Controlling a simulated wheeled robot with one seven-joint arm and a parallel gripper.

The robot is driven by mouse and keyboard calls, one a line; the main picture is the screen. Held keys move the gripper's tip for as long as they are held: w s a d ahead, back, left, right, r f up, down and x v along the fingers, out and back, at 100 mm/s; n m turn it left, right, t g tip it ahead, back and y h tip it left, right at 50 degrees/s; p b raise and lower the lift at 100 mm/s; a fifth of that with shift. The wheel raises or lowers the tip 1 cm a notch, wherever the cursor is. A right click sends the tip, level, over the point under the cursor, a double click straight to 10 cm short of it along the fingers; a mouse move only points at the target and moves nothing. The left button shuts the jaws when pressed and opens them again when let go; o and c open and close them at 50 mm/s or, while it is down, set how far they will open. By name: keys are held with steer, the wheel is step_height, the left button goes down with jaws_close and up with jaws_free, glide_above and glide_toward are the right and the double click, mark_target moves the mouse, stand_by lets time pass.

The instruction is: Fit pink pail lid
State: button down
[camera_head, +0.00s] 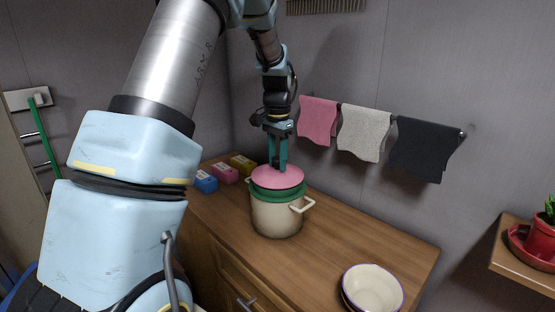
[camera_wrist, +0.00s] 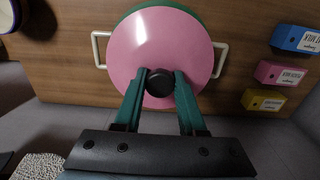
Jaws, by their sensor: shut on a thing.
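The pink lid (camera_head: 277,177) lies over the top of a cream pail (camera_head: 277,218) with side handles. A green band (camera_head: 262,192) shows between the pink lid and the cream body. In the wrist view the pink lid (camera_wrist: 160,45) covers most of the pail, and a green edge (camera_wrist: 190,10) shows along its far side. My gripper (camera_head: 278,163) is above the lid, pointing down. In the wrist view my gripper (camera_wrist: 160,88) is shut on the lid's dark round knob (camera_wrist: 160,82). Whether the lid touches all around the rim cannot be told.
Blue (camera_head: 205,182), pink (camera_head: 225,173) and yellow (camera_head: 243,164) boxes stand left of the pail on the wooden counter (camera_head: 340,235). A cream bowl (camera_head: 373,288) is at the front right. Pink, grey and black towels (camera_head: 425,148) hang on the wall rail. Counter between pail and bowl is clear.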

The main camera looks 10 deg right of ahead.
steer(key=shift+f, duration=0.35)
steer(key=shift+c, duration=2)
jaws_free()
step_height(320, 180, up, 11)
steer(key=b, duration=0.2)
steer(key=shift+f+b, duration=0.1)
steer(key=shift+b, duration=0.2)
steer(key=s+a+f+n, duration=0.5)
steer(key=s+a, duration=0.4)
steer(key=a, duration=0.2)
steer(key=s+a+f+n+t, duration=0.1)
steer(key=s+a+f+n, duration=0.4)
steer(key=s+a+f, duration=0.3)
steer(key=s+a, duration=0.1)
steer(key=a, duration=0.1)
steer(key=shift+s+a+f+t, duration=0.15)
steer(key=shift+s+a+t, duration=0.05)
steer(key=shift+a+t, duration=0.15)
